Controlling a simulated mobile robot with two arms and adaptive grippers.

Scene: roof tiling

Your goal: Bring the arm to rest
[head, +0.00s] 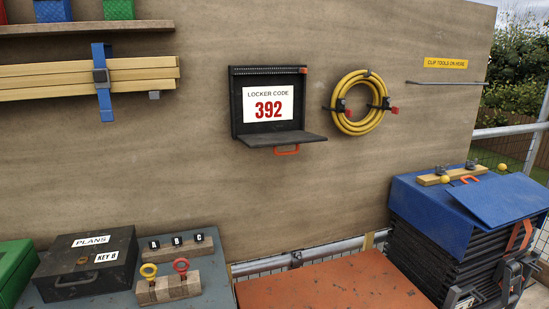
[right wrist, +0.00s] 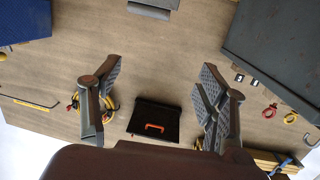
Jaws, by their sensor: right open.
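My right gripper (right wrist: 160,66) shows in the right wrist view with its two dark fingers spread wide and nothing between them. That view shows the wall upside down. The black wall locker (right wrist: 155,120) with its orange handle lies beyond the gap between the fingers, apart from them. In the head view the locker (head: 268,140) is open, its flap folded down, with a white card reading "LOCKER CODE 392" (head: 269,105). My left gripper is in neither view.
A grey bench holds the black "PLANS" box (head: 85,262) and a wooden key block (head: 168,288) at the lower left. An orange panel (head: 335,288) lies at the bottom middle. A dark stack (head: 425,245) under a blue cover stands right. A yellow hose (head: 350,125) hangs on the wall.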

